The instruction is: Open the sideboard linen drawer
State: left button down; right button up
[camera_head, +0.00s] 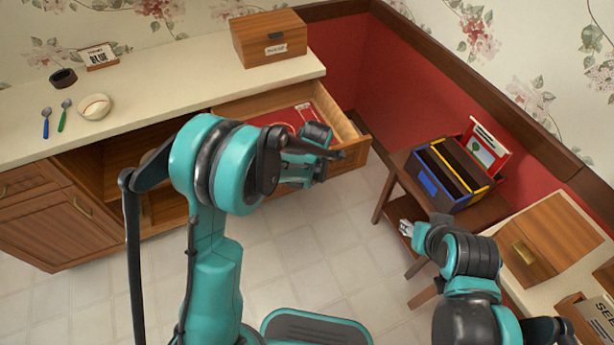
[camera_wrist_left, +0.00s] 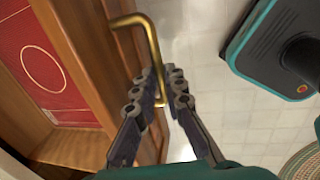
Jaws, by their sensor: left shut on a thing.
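The linen drawer (camera_head: 333,112) of the wooden sideboard stands pulled out in the head view, with red linen (camera_head: 282,121) lying inside. In the left wrist view the drawer front (camera_wrist_left: 84,40) carries a brass bar handle (camera_wrist_left: 150,32), and the red linen (camera_wrist_left: 45,62) shows behind it. My left gripper (camera_wrist_left: 159,82) is shut around the handle. In the head view my left arm covers the handle and part of the drawer front. My right gripper (camera_head: 406,228) is at the right beside a small side table, away from the drawer; its fingers are too small to judge.
A side table (camera_head: 396,190) with a blue and yellow organizer (camera_head: 447,172) stands right. Tiled floor (camera_head: 290,230) is open before the drawer.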

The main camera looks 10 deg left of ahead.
pick_arm(q)
jog(key=c, duration=1.6)
grip_release()
jog(key=shift+r, duration=0.1)
jog(key=r, duration=0.4)
jog(key=s+d+r, duration=0.1)
jog(key=r, duration=0.2)
jog(key=s+r, duration=0.1)
jog(key=r, duration=0.3)
jog(key=shift+d+r, duration=0.2)
jog(key=shift+r, duration=0.1)
jog(key=s+a+r+m+t, duration=0.1)
jog(key=s+a+r+m, duration=0.1)
jog(key=s+m, duration=0.4)
jog(key=s+a+r+m+t, duration=0.2)
jog(key=s+m, duration=0.4)
jog(key=m, duration=0.4)
jog(key=s+a+r+m+t+h, duration=0.1)
jog(key=s+a+r+m+t, duration=0.1)
jog(key=s+a+m, duration=0.2)
jog(key=shift+s+a+m, duration=0.15)
jog(key=shift+s+m, duration=0.6)
jog(key=shift+m, duration=0.45)
jog(key=shift+s+a+m, duration=0.1)
jog(key=shift+s+m, duration=0.6)
jog(key=shift+m, duration=0.5)
